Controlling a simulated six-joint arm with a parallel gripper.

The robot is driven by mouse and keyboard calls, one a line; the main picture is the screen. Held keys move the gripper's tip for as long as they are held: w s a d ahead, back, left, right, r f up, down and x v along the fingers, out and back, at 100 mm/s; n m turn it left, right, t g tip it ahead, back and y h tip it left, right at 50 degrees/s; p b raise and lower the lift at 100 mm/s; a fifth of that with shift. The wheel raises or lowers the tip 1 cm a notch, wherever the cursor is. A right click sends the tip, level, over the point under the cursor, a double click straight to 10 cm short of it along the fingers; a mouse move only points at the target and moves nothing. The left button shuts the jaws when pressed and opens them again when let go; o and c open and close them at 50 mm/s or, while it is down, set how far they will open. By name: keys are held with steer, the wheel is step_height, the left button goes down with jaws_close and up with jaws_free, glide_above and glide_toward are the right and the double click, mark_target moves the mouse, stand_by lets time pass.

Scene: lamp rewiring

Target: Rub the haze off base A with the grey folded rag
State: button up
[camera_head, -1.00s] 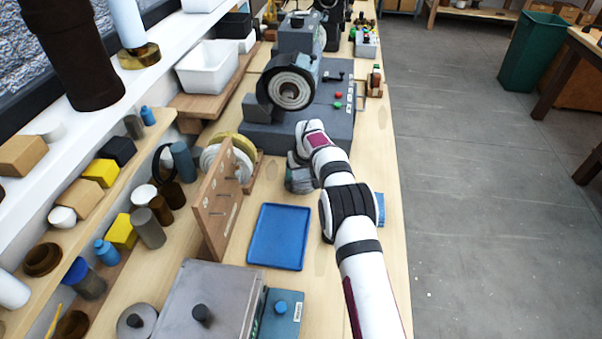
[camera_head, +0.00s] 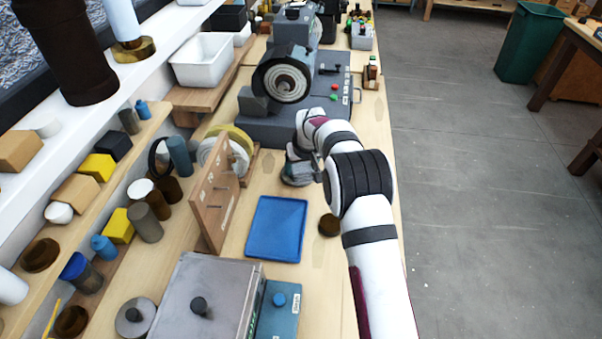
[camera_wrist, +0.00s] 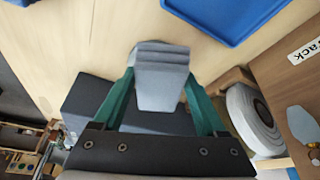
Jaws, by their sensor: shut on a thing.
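My gripper (camera_head: 298,172) hangs over the bench between the blue tray and the grey machine. In the wrist view my gripper (camera_wrist: 160,88) has its green fingers closed on the grey folded rag (camera_wrist: 162,58). The rag is a thick layered pad and sticks out past the fingertips, with bare bench beyond it. A dark brown-gold round piece (camera_head: 329,225) sits on the bench right of the tray, beside my arm. It may be base A, but I see no letter on it and cannot make out haze. The rag is apart from it.
The blue tray (camera_head: 276,229) lies empty; its edge shows in the wrist view (camera_wrist: 222,22). An upright wooden board (camera_head: 213,205) stands left of it. The grey machine (camera_head: 290,128) stands behind my gripper. A grey box (camera_head: 210,290) is in front.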

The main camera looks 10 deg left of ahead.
steer(key=shift+r, duration=0.35)
steer(key=d+r, duration=0.5)
steer(key=d, duration=0.1)
stand_by(0.5)
